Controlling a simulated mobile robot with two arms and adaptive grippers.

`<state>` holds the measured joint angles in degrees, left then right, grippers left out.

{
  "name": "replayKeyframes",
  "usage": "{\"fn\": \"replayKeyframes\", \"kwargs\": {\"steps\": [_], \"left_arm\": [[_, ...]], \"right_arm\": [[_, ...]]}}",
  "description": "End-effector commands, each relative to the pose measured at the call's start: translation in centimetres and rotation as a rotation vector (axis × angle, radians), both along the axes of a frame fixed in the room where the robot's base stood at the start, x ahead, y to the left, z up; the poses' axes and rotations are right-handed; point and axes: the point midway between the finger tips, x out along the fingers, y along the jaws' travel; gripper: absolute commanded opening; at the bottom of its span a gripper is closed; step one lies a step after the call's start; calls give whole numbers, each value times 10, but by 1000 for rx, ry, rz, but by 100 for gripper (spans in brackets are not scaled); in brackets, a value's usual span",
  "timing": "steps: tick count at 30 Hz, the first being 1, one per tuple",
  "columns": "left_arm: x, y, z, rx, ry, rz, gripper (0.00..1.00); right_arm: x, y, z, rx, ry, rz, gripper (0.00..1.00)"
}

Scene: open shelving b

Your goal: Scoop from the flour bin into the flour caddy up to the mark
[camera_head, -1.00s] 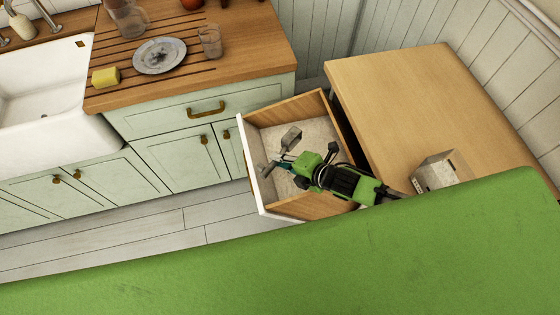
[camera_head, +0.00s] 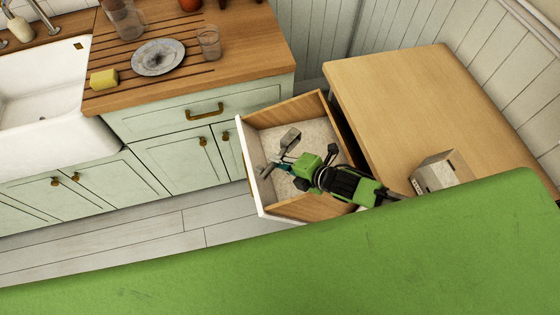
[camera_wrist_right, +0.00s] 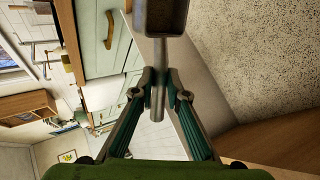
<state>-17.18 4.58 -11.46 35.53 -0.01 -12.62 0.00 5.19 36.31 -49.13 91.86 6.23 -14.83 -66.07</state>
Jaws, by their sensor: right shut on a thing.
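The flour bin (camera_head: 318,208) is an open wooden drawer with a white front, pulled out beside the wooden counter. Pale speckled flour (camera_head: 318,134) covers its floor; it also fills the right of the right wrist view (camera_wrist_right: 260,60). My right gripper (camera_head: 284,168) is over the bin, shut on the handle of a grey metal scoop (camera_head: 290,138). In the right wrist view the fingertips (camera_wrist_right: 159,92) close on the handle, and the scoop's bowl (camera_wrist_right: 161,15) is cut off at the top edge. Whether the bowl holds flour is unclear. The likely flour caddy (camera_head: 438,171) is a pale open box on the counter.
The wooden counter (camera_head: 410,95) is mostly clear. My green body covers the lower part of the head view. At left are a white sink (camera_head: 45,100), a yellow sponge (camera_head: 104,79), a plate (camera_head: 158,57) and a glass (camera_head: 209,42).

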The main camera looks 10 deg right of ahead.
Motion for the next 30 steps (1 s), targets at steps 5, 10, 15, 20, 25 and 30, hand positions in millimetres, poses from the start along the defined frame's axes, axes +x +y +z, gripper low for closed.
{"fn": "replayKeyframes", "kwargs": {"steps": [5,10,15,20,25,30], "left_arm": [[0,0,0,0,0,0,40],[0,0,-1,0,0,0,40],[0,0,-9,0,0,0,40],[0,0,-19,0,0,0,40],[0,0,-21,0,0,0,40],[0,0,-20,0,0,0,40]], "right_arm": [[0,0,1,1,-1,0,0],[0,0,0,2,-2,0,0],[-1,0,-3,17,-21,0,0],[-2,-1,-5,43,-54,0,0],[-3,-2,-2,55,-74,0,0],[-2,-2,-1,55,-74,0,0]]}}
